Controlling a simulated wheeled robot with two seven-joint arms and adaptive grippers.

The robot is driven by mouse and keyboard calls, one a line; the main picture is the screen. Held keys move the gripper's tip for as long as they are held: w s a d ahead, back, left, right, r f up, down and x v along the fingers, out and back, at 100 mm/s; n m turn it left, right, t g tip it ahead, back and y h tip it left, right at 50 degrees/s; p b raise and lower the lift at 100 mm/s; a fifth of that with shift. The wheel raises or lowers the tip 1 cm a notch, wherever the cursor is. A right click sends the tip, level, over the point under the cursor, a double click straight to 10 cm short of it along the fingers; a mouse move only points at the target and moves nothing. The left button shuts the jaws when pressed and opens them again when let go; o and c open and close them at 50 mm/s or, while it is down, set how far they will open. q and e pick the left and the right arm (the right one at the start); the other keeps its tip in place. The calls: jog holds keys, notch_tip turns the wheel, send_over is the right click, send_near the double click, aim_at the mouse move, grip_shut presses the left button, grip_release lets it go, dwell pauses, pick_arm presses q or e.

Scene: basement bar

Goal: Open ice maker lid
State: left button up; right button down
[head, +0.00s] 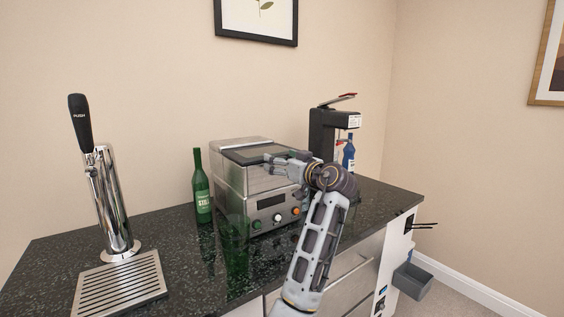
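The ice maker (243,185) is a silver box on the dark counter, with a display and several knobs on its front. Its lid (244,149) has a dark panel on top and looks closed. My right gripper (268,163) points left at the front right part of the lid, close over its front edge. I cannot tell whether it touches the lid. The fingers are small and partly overlap the machine, so their opening is unclear. My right forearm hides the area to the right of the ice maker's front. My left gripper is not in view.
A green bottle (202,186) stands left of the ice maker, and a green glass (235,245) stands in front. A chrome tap (108,200) with a drip tray (122,284) is at left. A black dispenser (322,132) and blue bottle (349,155) stand behind my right arm.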

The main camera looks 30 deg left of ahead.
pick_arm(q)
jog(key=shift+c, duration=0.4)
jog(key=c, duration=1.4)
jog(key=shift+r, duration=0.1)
